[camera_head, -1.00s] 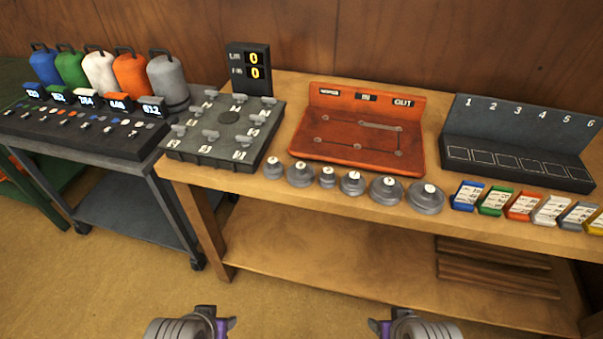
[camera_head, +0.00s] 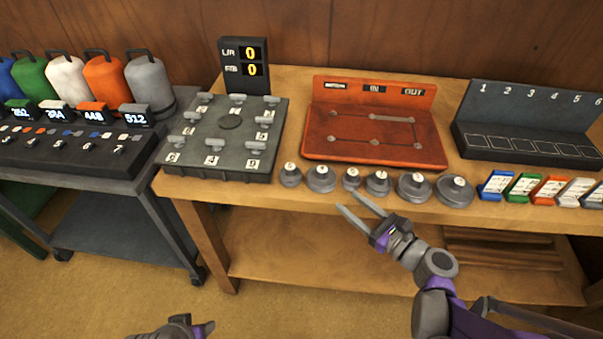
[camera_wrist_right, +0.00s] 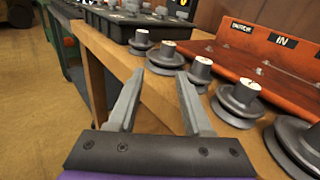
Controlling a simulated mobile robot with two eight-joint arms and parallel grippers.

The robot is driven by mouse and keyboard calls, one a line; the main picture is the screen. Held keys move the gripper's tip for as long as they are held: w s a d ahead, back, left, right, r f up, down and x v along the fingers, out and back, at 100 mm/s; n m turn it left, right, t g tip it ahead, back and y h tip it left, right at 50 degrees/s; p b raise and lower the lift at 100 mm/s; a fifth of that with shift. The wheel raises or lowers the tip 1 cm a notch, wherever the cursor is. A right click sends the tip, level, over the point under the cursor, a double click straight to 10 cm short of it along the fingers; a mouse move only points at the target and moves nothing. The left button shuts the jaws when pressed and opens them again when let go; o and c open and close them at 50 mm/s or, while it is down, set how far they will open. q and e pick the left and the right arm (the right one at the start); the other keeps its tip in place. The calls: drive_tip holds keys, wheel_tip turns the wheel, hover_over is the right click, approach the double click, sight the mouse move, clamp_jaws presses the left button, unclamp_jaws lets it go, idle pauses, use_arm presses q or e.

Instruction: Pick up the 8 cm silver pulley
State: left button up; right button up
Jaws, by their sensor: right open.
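Several silver pulleys stand in a row along the front edge of the wooden table, in different sizes with white top labels. Their sizes are too small to read, so I cannot tell which is 8 cm. From left they include a small one (camera_head: 290,175), a wider one (camera_head: 321,180), a narrow one (camera_head: 351,180) and, at the right end, the widest (camera_head: 454,191). My right gripper (camera_head: 347,201) is open and empty just in front of the row, near the narrow one. In the right wrist view, the narrow pulley (camera_wrist_right: 201,74) stands just beyond the right finger. My left gripper (camera_head: 205,328) is partly cut off at the bottom.
The wooden table (camera_head: 240,195) has a red board (camera_head: 370,150) behind the pulleys. A grey pegged block (camera_head: 225,140) stands left, a dark numbered rack (camera_head: 525,140) right. Colored labelled blocks (camera_head: 495,186) line the right front. A dark cart (camera_head: 90,185) with canisters is at left.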

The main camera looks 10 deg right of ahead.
sight(326, 174)
drive_tip(key=shift+w+d+r+m+t, duration=0.2)
drive_tip(key=shift+w+d+m+t, duration=0.1)
drive_tip(key=shift+m, duration=0.3)
drive_tip(key=x, duration=1)
drive_tip(key=shift+w+a+r, duration=0.1)
drive_tip(key=shift+w+r, duration=0.1)
drive_tip(key=shift+w, duration=0.05)
clamp_jaws()
